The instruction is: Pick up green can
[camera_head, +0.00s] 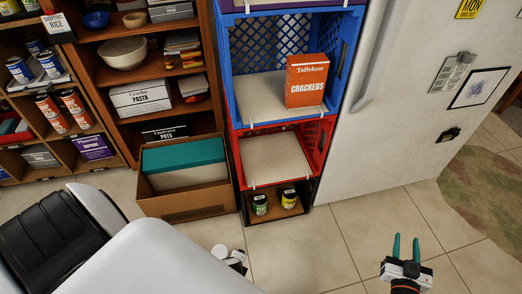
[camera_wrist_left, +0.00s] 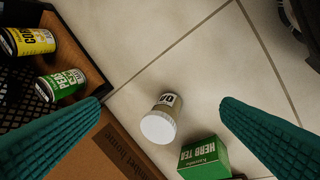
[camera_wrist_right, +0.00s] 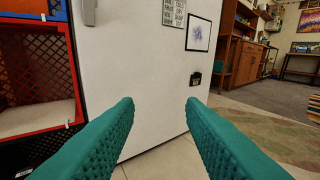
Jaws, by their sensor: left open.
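The green can (camera_head: 260,204) stands in the bottom compartment of the crate stack, left of a yellow can (camera_head: 289,198). In the left wrist view the green can (camera_wrist_left: 62,84) lies at the left, beyond the left fingertip, with the yellow can (camera_wrist_left: 27,40) above it. My left gripper (camera_wrist_left: 161,103) is open and empty, pointing down at the floor in front of the stack. In the head view my own arm hides most of it. My right gripper (camera_head: 406,242) is open and empty over the floor at the lower right, far from the can.
A white-lidded jar (camera_wrist_left: 160,122) and a green herb tea box (camera_wrist_left: 205,158) are below my left gripper. A cardboard box (camera_head: 187,206) stands left of the stack. Red (camera_head: 236,160) and blue (camera_head: 230,70) crates rise above the cans. A white fridge (camera_head: 405,110) stands right.

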